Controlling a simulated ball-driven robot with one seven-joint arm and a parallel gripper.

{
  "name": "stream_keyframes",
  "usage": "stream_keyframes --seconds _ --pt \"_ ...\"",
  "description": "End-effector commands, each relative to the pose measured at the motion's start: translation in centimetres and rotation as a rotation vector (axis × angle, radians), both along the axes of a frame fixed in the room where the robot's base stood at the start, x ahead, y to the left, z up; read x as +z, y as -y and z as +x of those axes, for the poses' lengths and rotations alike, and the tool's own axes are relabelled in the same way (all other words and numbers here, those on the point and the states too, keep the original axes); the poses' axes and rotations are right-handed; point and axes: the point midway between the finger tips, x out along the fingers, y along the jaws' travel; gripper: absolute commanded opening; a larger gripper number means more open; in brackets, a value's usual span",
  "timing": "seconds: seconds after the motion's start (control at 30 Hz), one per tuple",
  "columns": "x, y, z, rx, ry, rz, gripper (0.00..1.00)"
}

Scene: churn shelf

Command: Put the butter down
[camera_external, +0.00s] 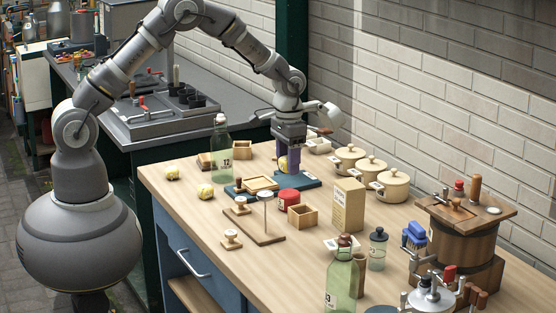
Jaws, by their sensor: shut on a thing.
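My gripper (289,163) points straight down over the blue board (308,181) near the back of the wooden table. It is shut on a small pale-yellow lump of butter (284,164), partly hidden by the fingers. The butter is over or near the back part of the board; I cannot tell whether it touches it. A shallow wooden frame (261,184) lies on the board to the left. Two other yellow lumps, one at the left (173,172) and one nearer the middle (206,190), sit on the table.
A green bottle (221,150) stands left of the board. A red tin (289,199), an open wooden box (303,214) and a tan carton (347,205) stand close in front and right. Lidded pots (393,184) line the back. The table's front left is mostly clear.

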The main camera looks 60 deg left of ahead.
Motion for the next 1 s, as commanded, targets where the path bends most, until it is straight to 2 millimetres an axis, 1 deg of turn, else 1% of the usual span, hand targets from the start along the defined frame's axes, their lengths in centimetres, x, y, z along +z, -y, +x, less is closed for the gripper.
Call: stream_keyframes --seconds 0.03,0.07,0.17,0.3,0.4,0.6,0.7,0.8,1.0 --pt "0.2 -0.1 0.8 0.002 0.001 0.000 0.20" --pt "0.1 -0.1 1.3 0.003 0.001 0.000 0.20" --pt "-0.3 0.1 3.8 0.003 0.002 -0.001 0.20" --pt "-0.9 0.6 7.8 0.003 0.001 0.000 0.20" --pt "-1.1 0.8 10.3 0.003 0.001 -0.001 0.20" --pt "-1.4 1.3 14.1 0.003 0.000 0.000 0.20" --pt "-1.4 1.4 15.2 0.003 -0.001 0.000 0.20" --pt "-1.3 1.4 15.8 0.003 0.000 0.000 0.20" --pt "-1.4 1.5 16.2 0.003 0.001 -0.001 0.20"
